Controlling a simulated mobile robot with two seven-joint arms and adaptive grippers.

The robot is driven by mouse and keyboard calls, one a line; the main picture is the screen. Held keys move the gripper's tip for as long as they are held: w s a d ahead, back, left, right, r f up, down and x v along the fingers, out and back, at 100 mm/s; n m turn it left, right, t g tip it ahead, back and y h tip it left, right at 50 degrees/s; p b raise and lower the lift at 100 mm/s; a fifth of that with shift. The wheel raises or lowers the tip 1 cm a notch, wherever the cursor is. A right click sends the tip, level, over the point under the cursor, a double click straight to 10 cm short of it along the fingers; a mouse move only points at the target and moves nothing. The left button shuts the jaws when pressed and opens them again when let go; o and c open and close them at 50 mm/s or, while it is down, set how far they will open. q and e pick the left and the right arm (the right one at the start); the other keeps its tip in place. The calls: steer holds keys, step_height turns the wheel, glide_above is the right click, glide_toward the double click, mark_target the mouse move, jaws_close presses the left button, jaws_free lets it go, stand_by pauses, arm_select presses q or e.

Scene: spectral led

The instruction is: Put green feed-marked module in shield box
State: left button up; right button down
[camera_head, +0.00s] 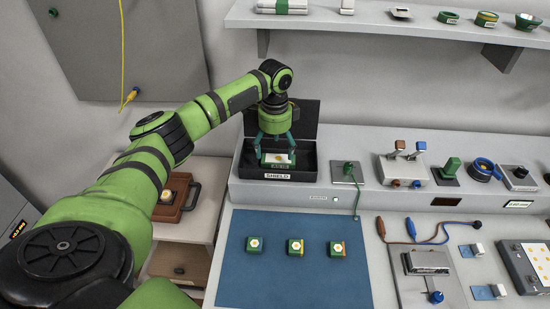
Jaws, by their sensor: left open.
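The black shield box (308,175), with a SHIELD label on its front, stands open on the grey bench ledge with its lid up behind. My left gripper (277,150) points down into the box. Its green fingers are open on either side of a module with a white top and an orange mark (277,158), which is inside the box. The fingers partly hide it, and its small front label is too small to read. Three green modules with pale tops sit in a row on the blue mat: left (255,245), middle (295,247) and right (337,249). My right gripper is not in view.
A brown case (178,208) with a small module sits on the side table at left.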

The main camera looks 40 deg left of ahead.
mark_target(275, 161)
arm_select(q)
steer(key=shift+r+b, duration=0.3)
steer(key=shift+r, duration=1.4)
